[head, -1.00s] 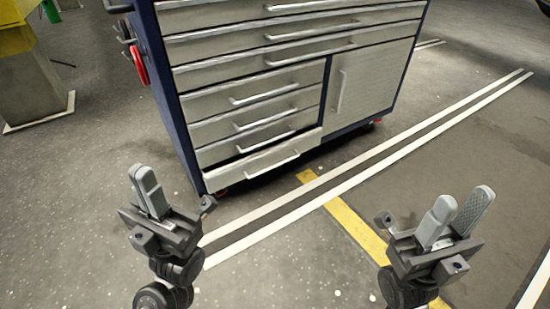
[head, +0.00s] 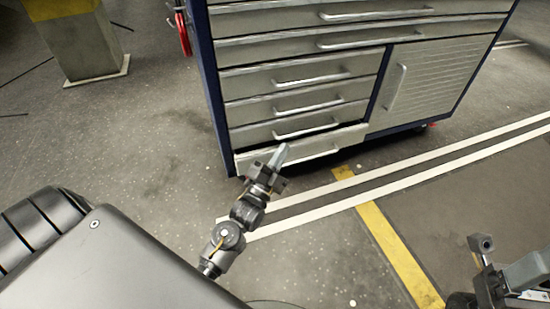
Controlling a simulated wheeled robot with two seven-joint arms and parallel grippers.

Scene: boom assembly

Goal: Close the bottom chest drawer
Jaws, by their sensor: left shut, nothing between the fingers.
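The bottom drawer (head: 345,140) of the tool chest (head: 219,110) stands slightly out, with a dark gap above its light grey front. Its bar handle is partly behind my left gripper. My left gripper (head: 280,156) is shut and empty. Its fingertips lie over the left half of the drawer front in the head view; I cannot tell whether they touch it. My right gripper (head: 522,274) is at the bottom right corner, away from the chest and cut off by the frame edge. Only part of its fingers shows.
The other drawers and the side door (head: 425,85) of the chest look shut. A grey and yellow pillar (head: 85,45) stands at the upper left. White lines and a yellow stripe (head: 385,235) mark the floor, which is clear in front of the chest.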

